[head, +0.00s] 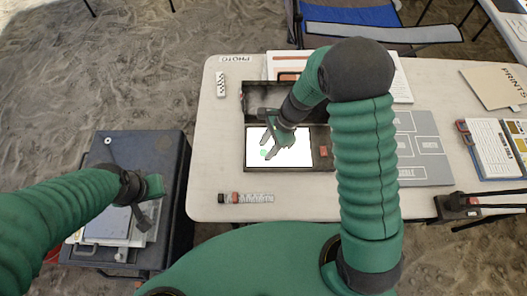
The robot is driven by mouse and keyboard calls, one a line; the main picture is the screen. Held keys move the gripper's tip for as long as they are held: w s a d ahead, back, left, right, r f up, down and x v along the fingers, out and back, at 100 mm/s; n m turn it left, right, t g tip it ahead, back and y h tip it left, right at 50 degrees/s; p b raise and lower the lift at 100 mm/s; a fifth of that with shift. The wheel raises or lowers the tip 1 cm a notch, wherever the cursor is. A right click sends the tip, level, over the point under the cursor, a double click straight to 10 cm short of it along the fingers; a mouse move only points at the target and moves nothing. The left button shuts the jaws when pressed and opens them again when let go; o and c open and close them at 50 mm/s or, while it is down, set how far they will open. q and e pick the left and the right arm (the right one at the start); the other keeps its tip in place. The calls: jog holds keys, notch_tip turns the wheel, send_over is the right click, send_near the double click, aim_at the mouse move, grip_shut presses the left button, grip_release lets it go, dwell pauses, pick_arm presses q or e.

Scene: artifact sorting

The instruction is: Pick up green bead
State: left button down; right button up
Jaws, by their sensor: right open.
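A small green bead (263,153) lies on a bright white lit panel (300,156) in a dark open case on the table. My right gripper (268,146) is over the panel, open, with its fingers close around or just above the bead; I cannot tell whether they touch it. My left gripper (147,204) is at the left above a dark side crate, away from the table; its jaw state is unclear.
The pale table (290,208) has a scale bar (252,198) in front and a checkered marker (221,83) at back left. A grey sorting board (425,150) lies right of my arm. A dark crate (178,165) stands left of the table.

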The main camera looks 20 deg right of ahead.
grip_shut()
jog(key=shift+r, duration=0.1)
dwell(0.3)
